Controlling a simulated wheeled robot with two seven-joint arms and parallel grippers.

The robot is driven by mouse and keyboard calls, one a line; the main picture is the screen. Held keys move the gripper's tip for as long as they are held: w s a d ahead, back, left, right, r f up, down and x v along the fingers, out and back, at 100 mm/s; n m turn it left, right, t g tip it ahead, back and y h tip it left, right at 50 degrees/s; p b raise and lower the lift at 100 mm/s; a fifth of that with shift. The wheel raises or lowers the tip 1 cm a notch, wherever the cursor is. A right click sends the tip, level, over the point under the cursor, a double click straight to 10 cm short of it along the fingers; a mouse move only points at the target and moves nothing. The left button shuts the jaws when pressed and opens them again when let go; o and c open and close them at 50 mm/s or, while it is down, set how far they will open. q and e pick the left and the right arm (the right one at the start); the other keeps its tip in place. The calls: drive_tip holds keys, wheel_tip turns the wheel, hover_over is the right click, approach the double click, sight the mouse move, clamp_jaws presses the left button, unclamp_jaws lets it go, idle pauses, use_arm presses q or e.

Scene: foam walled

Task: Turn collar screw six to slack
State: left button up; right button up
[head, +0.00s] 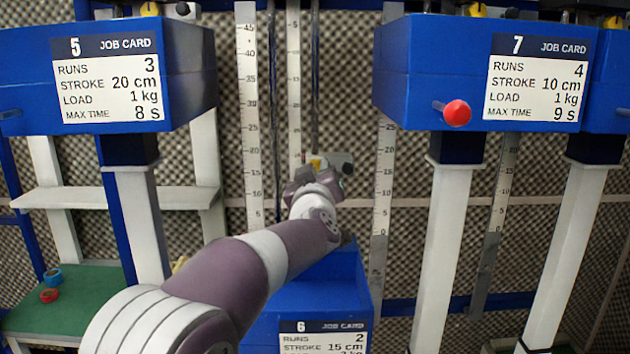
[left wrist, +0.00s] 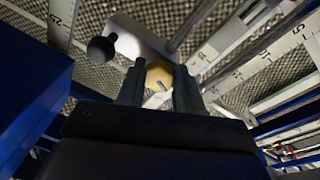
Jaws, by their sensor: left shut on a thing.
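The collar screw of station six shows as a yellow round head (left wrist: 160,75) with a dark slot mark in the left wrist view. It sits on a pale metal collar (left wrist: 205,58) with a black knob (left wrist: 101,49) at its left end. In the head view a bit of the yellow screw (head: 316,163) shows past my left gripper (head: 308,172). My left gripper also shows in the left wrist view (left wrist: 158,92), its two dark fingers shut on the screw's sides. Part of the screw is hidden by the fingers. My right gripper is not in view.
The blue station six housing (head: 318,290) stands low, with its job card (head: 322,338) in front. Blue housings five (head: 190,62) and seven (head: 420,70) stand higher on either side. A red-tipped handle (head: 457,113) sticks out of seven. Upright scales (head: 248,120) stand near the collar.

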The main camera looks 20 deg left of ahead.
use_arm(q)
drive_tip(key=shift+d+r+n+g+y+b, duration=0.1)
drive_tip(key=shift+n+g+y+b, duration=0.4)
drive_tip(key=shift+n, duration=3.55)
drive_tip(key=shift+r+n+g+y+b, duration=0.1)
drive_tip(key=shift+n+g+y+b, duration=0.35)
drive_tip(key=shift+n, duration=3.55)
drive_tip(key=shift+d+n+g+y+b, duration=0.1)
drive_tip(key=shift+n+g+y+b, duration=0.4)
drive_tip(key=shift+n, duration=3.55)
drive_tip(key=o, duration=0.9)
drive_tip(key=shift+c, duration=0.2)
drive_tip(key=shift+o, duration=0.8)
drive_tip(key=shift+s+a+r, duration=0.1)
drive_tip(key=shift+s, duration=0.1)
